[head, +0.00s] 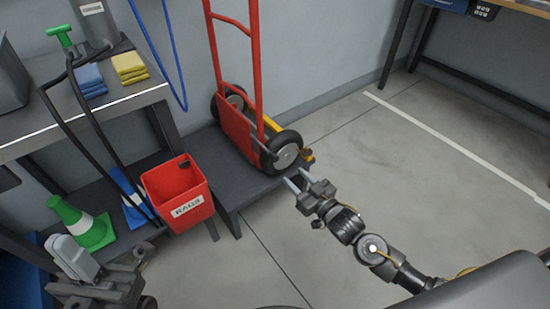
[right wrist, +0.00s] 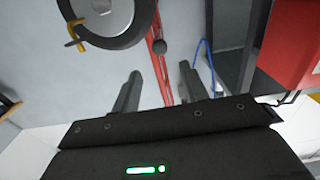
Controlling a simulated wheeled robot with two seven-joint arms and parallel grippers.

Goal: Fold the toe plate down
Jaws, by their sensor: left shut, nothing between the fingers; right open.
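A red hand truck (head: 256,70) stands upright on a low dark platform, with black wheels at its foot. Its red toe plate (head: 236,132) appears to be folded up against the frame. My right gripper (head: 296,178) is open and empty, just in front of and below the nearer wheel (head: 284,150), apart from the plate. In the right wrist view, the open fingers (right wrist: 158,88) point toward a red tube of the truck (right wrist: 160,60), with the wheel (right wrist: 105,15) at upper left. My left gripper (head: 68,248) is shut and empty at lower left, away from the truck.
The platform (head: 228,190) sits beside a red rag bin (head: 180,193) and a shelf (head: 110,98) with folded cloths. A green cone (head: 85,226) is near my left gripper. A yellow part (head: 306,155) shows by the wheel. Floor to the right is clear.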

